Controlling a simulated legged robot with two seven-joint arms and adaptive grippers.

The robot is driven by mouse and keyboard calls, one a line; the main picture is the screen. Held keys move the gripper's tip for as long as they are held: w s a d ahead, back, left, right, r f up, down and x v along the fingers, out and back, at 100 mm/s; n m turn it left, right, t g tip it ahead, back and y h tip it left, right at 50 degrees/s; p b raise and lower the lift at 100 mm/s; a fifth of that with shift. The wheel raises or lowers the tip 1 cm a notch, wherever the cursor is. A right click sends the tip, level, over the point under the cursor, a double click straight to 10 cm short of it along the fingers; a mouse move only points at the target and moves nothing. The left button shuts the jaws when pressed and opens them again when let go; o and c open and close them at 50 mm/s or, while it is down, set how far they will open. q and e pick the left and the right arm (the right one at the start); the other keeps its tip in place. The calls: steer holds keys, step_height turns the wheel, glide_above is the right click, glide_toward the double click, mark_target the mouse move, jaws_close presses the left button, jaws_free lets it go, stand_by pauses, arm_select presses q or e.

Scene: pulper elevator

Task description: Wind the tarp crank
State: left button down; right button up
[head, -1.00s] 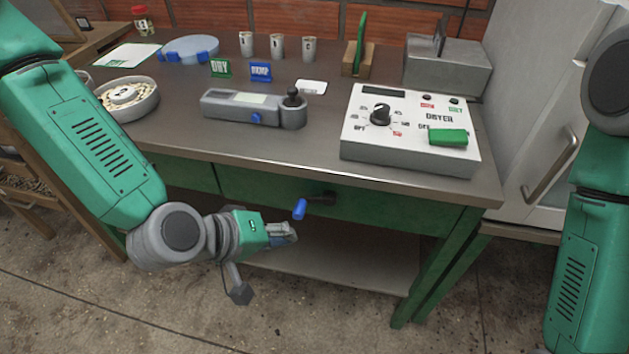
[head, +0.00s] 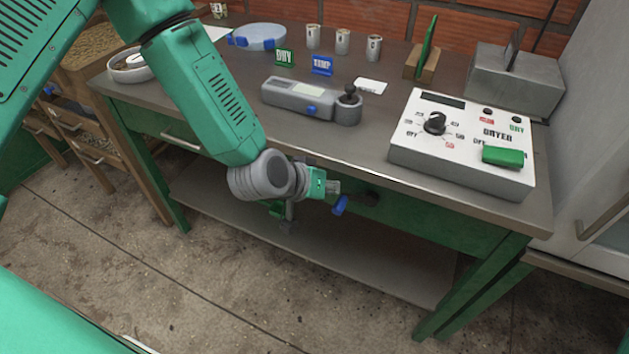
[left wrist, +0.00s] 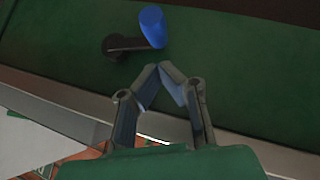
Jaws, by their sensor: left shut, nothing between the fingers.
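The crank is a short dark arm (head: 368,198) with a blue handle (head: 340,205), on the green front of the table below its top edge. In the left wrist view the blue handle (left wrist: 152,27) and the dark crank arm (left wrist: 125,46) lie just beyond my fingertips. My left gripper (head: 332,188) is beside the blue handle, to its left in the head view. Its fingers (left wrist: 159,70) are shut with their tips together and nothing between them. A small gap shows between the tips and the handle. My right gripper is not in view.
The steel table top (head: 220,105) overhangs the crank, and a lower shelf (head: 380,265) lies below it. A white dryer panel (head: 465,145) and a grey moisture meter (head: 300,97) stand on the top. A white cabinet (head: 590,150) stands at the right. The floor in front is clear.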

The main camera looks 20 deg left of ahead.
arm_select(q)
steer(key=shift+s+d+f, duration=0.1)
steer(key=shift+d+f, duration=0.2)
steer(key=shift+f, duration=0.2)
steer(key=shift+d+f, duration=0.25)
steer(key=shift+f, duration=0.4)
steer(key=shift+s+a+f, duration=0.15)
steer(key=shift+f, duration=1)
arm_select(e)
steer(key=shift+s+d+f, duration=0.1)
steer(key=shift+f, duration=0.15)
arm_select(q)
steer(key=shift+a, duration=0.15)
